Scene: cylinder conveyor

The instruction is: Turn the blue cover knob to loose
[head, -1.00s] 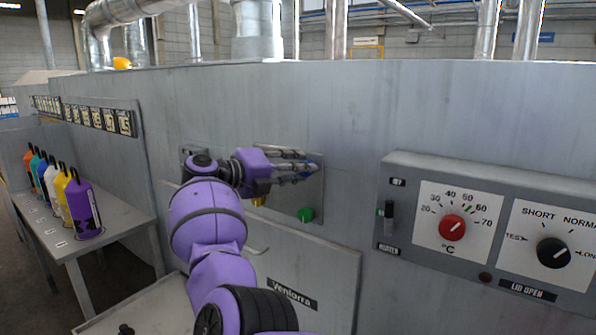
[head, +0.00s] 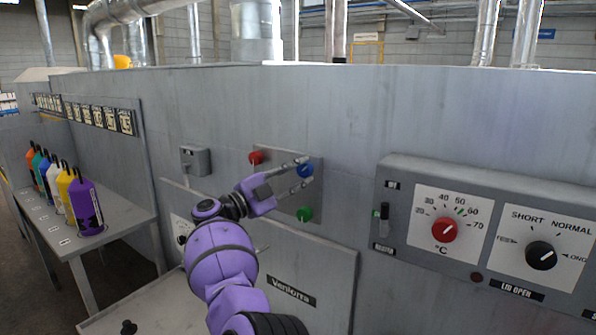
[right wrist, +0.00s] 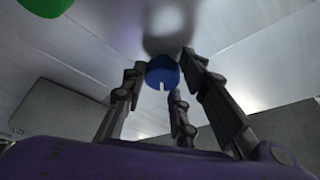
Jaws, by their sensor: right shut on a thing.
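The blue cover knob (head: 305,170) is on a grey panel (head: 286,208) on the machine wall. My right gripper (head: 304,173) reaches it from the left and is shut on it, with fingers above and below it in the head view. In the right wrist view the blue knob (right wrist: 162,70) sits between the fingertips, its white mark pointing down in the picture. I cannot read any loose or tight label beside it. My left gripper is not in view.
A red knob (head: 256,157) and a green knob (head: 305,214) share the panel, close to my fingers. A control box (head: 400,215) with red and black dials projects at the right. A table (head: 112,226) with several coloured bottles stands at the left.

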